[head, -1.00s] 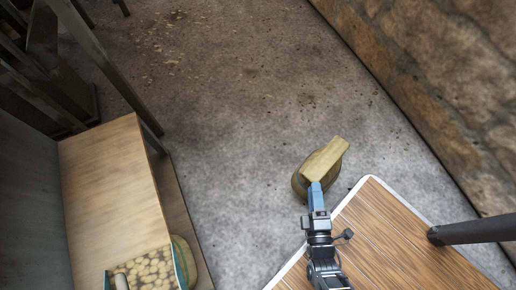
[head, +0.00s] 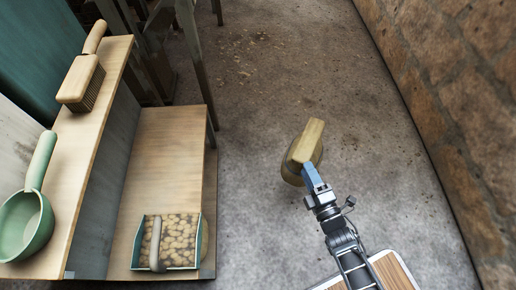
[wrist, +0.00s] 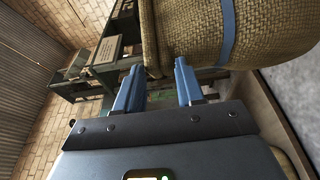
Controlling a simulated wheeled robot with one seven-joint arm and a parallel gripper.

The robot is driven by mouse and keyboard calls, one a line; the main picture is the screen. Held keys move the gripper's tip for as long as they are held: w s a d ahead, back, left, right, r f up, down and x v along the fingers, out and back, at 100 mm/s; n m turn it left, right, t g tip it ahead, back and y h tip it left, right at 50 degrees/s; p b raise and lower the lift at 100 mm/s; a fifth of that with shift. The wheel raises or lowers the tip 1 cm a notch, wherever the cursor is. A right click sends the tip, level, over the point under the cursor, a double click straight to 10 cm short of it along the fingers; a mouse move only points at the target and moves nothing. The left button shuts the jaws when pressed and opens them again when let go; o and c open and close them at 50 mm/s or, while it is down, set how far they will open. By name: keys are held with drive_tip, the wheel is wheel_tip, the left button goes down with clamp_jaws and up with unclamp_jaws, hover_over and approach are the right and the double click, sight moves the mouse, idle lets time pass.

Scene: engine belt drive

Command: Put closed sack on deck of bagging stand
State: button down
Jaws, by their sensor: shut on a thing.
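My gripper (head: 312,178) is shut on a tan sack (head: 294,160), gripping it at its near side and holding it out over the floor. In the head view the sack has a flat, lighter folded top (head: 309,140) and a rounded body. In the wrist view the woven sack (wrist: 190,35) with a blue band fills the upper right, and the two blue fingers (wrist: 158,85) meet its lower edge. The lower wooden deck (head: 165,135) of a stand is at the left. I cannot tell for sure whether that stand is the bagging stand.
A brush (head: 84,75) and a green scoop (head: 28,205) lie on the higher shelf (head: 110,65). A metal post (head: 196,65) rises by the deck. A brick wall (head: 440,90) bounds the right; floor between is clear.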

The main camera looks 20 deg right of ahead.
drive_tip(key=w+a+r+n+g+y+p, duration=0.1)
drive_tip(key=w+a+r+n+y+p, duration=0.3)
drive_tip(key=w+a+r, duration=0.75)
drive_tip(key=w+a+r+n+g+y+p, duration=0.15)
drive_tip(key=w+a+r+y+p, duration=0.4)
drive_tip(key=w+a+r, duration=0.55)
drive_tip(key=s+a+f+b, duration=0.3)
drive_tip(key=a+f+b, duration=0.5)
drive_tip(key=b, duration=0.4)
drive_tip(key=shift+a+t+h, duration=0.35)
drive_tip(key=shift+a+t, duration=0.05)
drive_tip(key=shift+t, duration=0.05)
drive_tip(key=c, duration=1.1)
unclamp_jaws()
drive_tip(key=shift+s+d+f, duration=0.1)
drive_tip(key=shift+s+f, duration=0.1)
drive_tip(key=shift+f, duration=0.25)
drive_tip(key=shift+c, duration=0.2)
drive_tip(key=o, duration=0.4)
drive_tip(key=shift+o, duration=0.2)
drive_tip(key=shift+s+f, duration=0.1)
